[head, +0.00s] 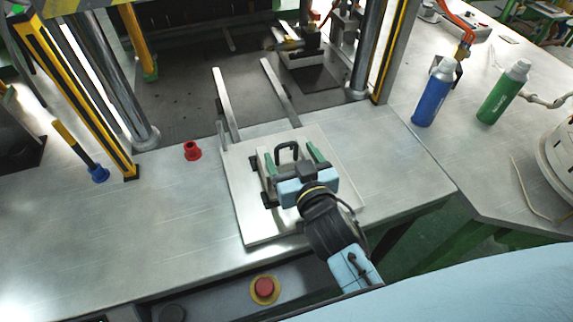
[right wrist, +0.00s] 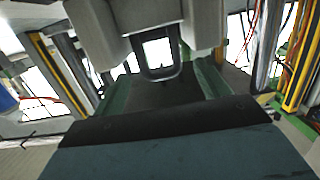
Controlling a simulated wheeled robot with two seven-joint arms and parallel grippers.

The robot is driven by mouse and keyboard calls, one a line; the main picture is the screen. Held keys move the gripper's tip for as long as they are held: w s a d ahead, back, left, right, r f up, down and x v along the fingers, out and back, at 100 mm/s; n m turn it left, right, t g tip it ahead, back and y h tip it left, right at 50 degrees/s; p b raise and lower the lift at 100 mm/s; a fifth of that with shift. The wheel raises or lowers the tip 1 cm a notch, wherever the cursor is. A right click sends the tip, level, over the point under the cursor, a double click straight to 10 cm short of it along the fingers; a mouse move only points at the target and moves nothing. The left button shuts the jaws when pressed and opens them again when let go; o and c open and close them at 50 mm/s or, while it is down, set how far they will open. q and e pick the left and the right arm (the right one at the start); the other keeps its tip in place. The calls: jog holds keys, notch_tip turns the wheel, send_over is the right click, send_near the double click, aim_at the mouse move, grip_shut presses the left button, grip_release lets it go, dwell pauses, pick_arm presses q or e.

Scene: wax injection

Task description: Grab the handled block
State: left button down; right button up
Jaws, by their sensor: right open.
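The handled block is pale grey with a dark handle (head: 287,144). It sits on a light plate (head: 240,208) at the front of the metal table. My right gripper (head: 290,153) is over the block, its two green fingers apart on either side of the handle. In the right wrist view the block (right wrist: 98,18) is at the top, and its dark loop handle (right wrist: 157,73) shows between the fingers (right wrist: 163,85). The fingers look apart from the handle. My gripper hides part of the block in the head view. My left gripper is not in view.
Two rails (head: 227,105) run back from the plate into the press. A red piece (head: 192,151) stands left of the plate. Metal posts (head: 367,50) flank the press opening. A blue bottle (head: 433,95) and a green bottle (head: 503,92) stand at the right. The table's left front is clear.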

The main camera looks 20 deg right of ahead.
jog(key=w, duration=0.5)
jog(key=shift+w+a+f, duration=0.1)
jog(key=shift+a+f, duration=0.1)
jog(key=shift+f, duration=0.1)
grip_shut()
jog(key=shift+r, duration=0.25)
